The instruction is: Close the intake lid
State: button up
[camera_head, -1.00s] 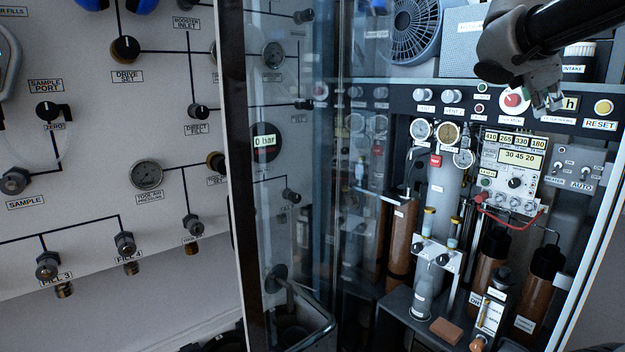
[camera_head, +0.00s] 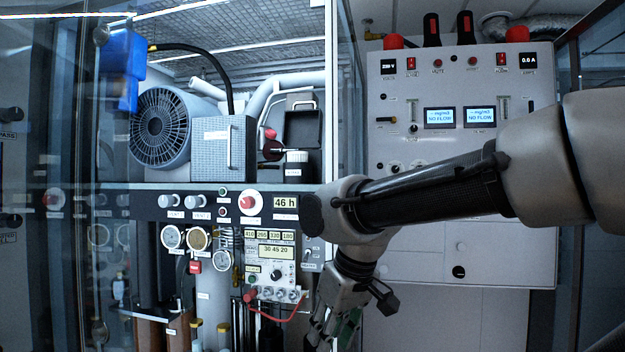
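A white ribbed intake neck (camera_head: 297,157) stands on the shelf above the control strip, right of the fan box. A dark round disc (camera_head: 272,150), which looks like the intake lid, stands tilted off to its left side, apart from the neck's top. The neck's label is too small to read. My gripper (camera_head: 326,332) hangs low, pointing down in front of the cabinet's right edge, below and right of the neck. Its fingers are small and partly cut by the bottom edge, so their opening is unclear. A green part shows beside them.
A fan (camera_head: 160,127) and a grey box (camera_head: 222,150) stand left of the neck. A black case (camera_head: 302,130) is close behind it. The control strip (camera_head: 150,205) with knobs runs below. A grey panel with screens (camera_head: 440,118) stands right, behind my arm. Glass is at left.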

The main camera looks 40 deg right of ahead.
aim_at(302, 129)
jog(key=l+z, duration=0.1)
jog(key=l, duration=0.55)
jog(key=i+l, duration=0.1)
jog(key=l, duration=0.6)
jog(key=j+z, duration=0.15)
jog(key=j, duration=0.3)
jog(key=j+z, duration=0.2)
jog(key=j, duration=0.25)
jog(key=k+j+z, duration=0.15)
jog(key=j, duration=0.3)
jog(key=j+z, duration=0.15)
jog(key=j, duration=0.3)
jog(key=k+j+z, duration=0.15)
jog(key=j, duration=0.25)
jog(key=i+l, duration=0.3)
jog(key=l, duration=0.25)
